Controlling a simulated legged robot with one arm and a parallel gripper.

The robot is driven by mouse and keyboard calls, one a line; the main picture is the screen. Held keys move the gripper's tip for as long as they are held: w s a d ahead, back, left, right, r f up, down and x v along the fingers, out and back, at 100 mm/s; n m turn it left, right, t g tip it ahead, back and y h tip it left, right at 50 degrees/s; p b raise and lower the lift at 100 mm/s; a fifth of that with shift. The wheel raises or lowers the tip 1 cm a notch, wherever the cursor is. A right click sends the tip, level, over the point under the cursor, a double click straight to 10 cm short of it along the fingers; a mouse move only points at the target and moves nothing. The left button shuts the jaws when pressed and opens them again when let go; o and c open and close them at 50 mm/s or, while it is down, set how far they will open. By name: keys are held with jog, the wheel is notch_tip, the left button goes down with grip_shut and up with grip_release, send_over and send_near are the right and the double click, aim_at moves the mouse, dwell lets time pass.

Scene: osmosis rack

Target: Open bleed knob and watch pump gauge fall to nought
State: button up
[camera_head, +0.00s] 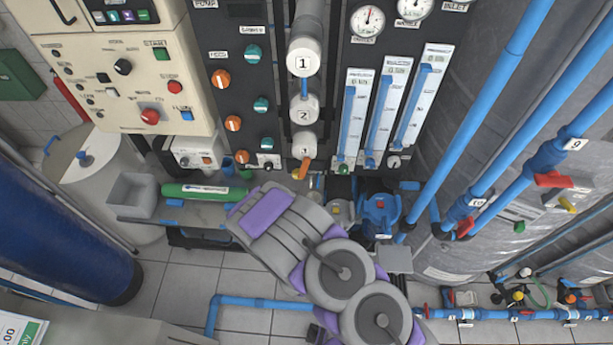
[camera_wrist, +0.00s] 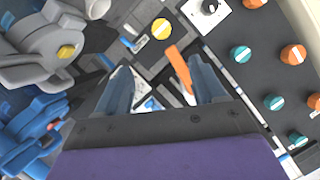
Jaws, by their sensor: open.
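Round white gauges stand at the top of the dark panel in the head view. The left gauge (camera_head: 367,20) has its needle roughly upright, and the middle gauge (camera_head: 413,7) is cut by the top edge. Their small labels are too blurred to tell which is the pump gauge. I cannot tell which knob is the bleed knob. My gripper (camera_wrist: 162,65) is open in the wrist view. An orange lever (camera_wrist: 180,68) shows between its fingers, nearer the right one; contact is unclear. In the head view, my arm hides the fingers.
Orange and teal knobs (camera_head: 220,79) line the panel left of the white numbered housings (camera_head: 304,57). Flow meters (camera_head: 355,115) stand to the right. A green cylinder (camera_head: 203,193) lies on the bench beside a grey bin (camera_head: 133,195). Blue pipes (camera_head: 480,120) cross the right side.

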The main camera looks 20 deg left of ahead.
jog(key=b+x, duration=1.7)
jog(key=b, duration=0.2)
jog(key=shift+a, duration=0.35)
jog(key=shift+w+f, duration=0.1)
dwell(0.3)
jog(key=c, duration=1.1)
jog(key=shift+o, duration=0.2)
